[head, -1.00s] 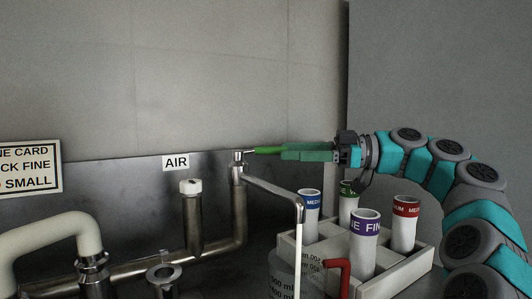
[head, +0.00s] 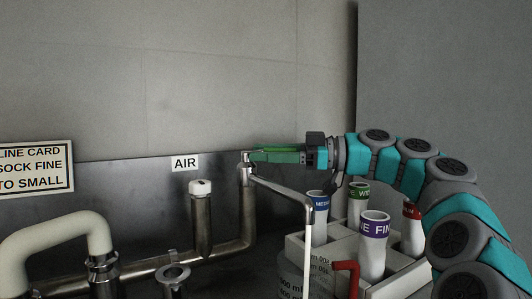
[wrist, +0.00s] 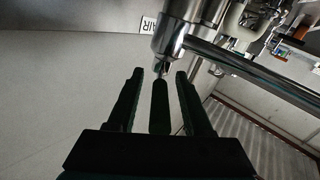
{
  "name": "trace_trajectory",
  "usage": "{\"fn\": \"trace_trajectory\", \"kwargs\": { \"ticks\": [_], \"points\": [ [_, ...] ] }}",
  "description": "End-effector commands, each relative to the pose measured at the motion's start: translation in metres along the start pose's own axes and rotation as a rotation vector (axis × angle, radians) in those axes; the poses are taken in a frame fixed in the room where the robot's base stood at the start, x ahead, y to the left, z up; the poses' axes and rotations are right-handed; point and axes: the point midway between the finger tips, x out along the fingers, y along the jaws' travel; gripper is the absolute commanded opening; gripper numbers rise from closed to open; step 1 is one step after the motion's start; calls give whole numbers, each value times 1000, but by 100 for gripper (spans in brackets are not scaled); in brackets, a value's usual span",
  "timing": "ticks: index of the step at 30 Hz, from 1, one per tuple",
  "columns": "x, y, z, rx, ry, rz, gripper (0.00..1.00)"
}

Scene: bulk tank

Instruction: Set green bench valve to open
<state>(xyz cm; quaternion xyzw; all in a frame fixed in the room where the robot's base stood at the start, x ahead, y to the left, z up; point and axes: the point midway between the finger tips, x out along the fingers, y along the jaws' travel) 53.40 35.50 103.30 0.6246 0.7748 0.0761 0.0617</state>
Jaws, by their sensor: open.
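The green bench valve's handle (head: 272,147) points right from the top of a steel valve body (head: 245,173) on the bench pipe, in the head view. My gripper (head: 254,155) reaches in from the right, its fingertips close to the valve stem. In the wrist view the handle (wrist: 159,108) lies between the two spread fingers of my gripper (wrist: 158,88), with a gap on each side. The valve body (wrist: 172,42) is just beyond the fingertips. In the head view the fingers partly hide the handle.
A white rack (head: 300,247) holding several labelled tubes stands below my arm. A bent steel spout (head: 285,190) runs from the valve over a clear bottle (head: 292,270). An AIR label (head: 185,163) is on the back panel. A capped steel post (head: 201,215) stands left of the valve.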

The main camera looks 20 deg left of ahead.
Motion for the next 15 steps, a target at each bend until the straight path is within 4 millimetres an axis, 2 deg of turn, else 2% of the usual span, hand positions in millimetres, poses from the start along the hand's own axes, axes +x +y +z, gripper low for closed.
{"fn": "trace_trajectory", "kwargs": {
  "ticks": [1, 12, 15],
  "points": [
    [0, 0, 0, 0, 0, 0, 50],
    [0, 0, 0, 1, 0, 0, 8],
    [0, 0, 0, 1, 0, 0, 0]
  ]
}}
